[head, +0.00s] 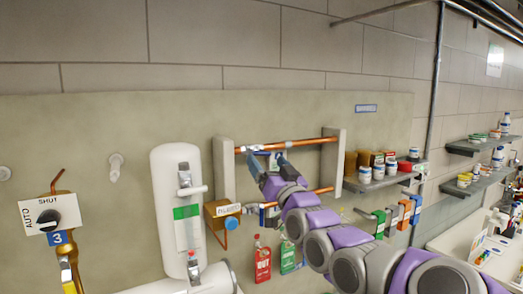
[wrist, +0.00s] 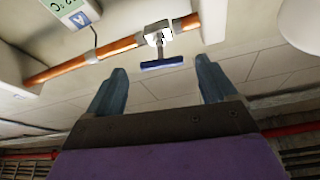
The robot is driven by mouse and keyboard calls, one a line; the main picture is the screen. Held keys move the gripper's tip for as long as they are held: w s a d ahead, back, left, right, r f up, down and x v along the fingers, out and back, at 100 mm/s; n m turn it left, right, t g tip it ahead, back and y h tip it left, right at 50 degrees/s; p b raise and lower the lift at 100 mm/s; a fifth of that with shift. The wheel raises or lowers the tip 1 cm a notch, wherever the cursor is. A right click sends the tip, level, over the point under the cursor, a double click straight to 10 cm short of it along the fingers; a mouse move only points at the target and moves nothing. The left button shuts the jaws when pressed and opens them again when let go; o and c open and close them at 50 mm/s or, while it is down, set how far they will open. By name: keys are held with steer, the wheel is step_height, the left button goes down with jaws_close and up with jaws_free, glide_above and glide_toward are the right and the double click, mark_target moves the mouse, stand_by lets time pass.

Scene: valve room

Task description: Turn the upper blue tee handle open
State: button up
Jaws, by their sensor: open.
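The upper blue tee handle (wrist: 162,64) shows in the wrist view as a short blue bar on a silver valve body (wrist: 158,38), set on a copper pipe (wrist: 75,66). In the head view the upper copper pipe (head: 305,142) runs between two posts, and the handle there is mostly hidden by my gripper's fingers. My gripper (head: 267,157) is open at that pipe. In the wrist view the handle appears between the two fingertips (wrist: 161,67), with clear gaps on both sides. Whether it lies at fingertip depth I cannot tell.
A lower copper pipe (head: 325,190) runs below, partly behind my arm. A white cylinder (head: 180,215) and a yellow box with a blue knob (head: 231,223) stand to the left. A shelf with jars (head: 378,172) is close on the right.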

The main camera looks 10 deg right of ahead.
mark_target(262, 154)
steer(key=shift+p+x, duration=0.5)
steer(key=shift+x, duration=1.8)
steer(key=shift+r, duration=0.1)
steer(key=shift+a, duration=0.1)
steer(key=c, duration=1)
steer(key=shift+n+y, duration=0.6)
steer(key=shift+n, duration=0.9)
steer(key=o, duration=1)
steer(key=shift+s, duration=0.1)
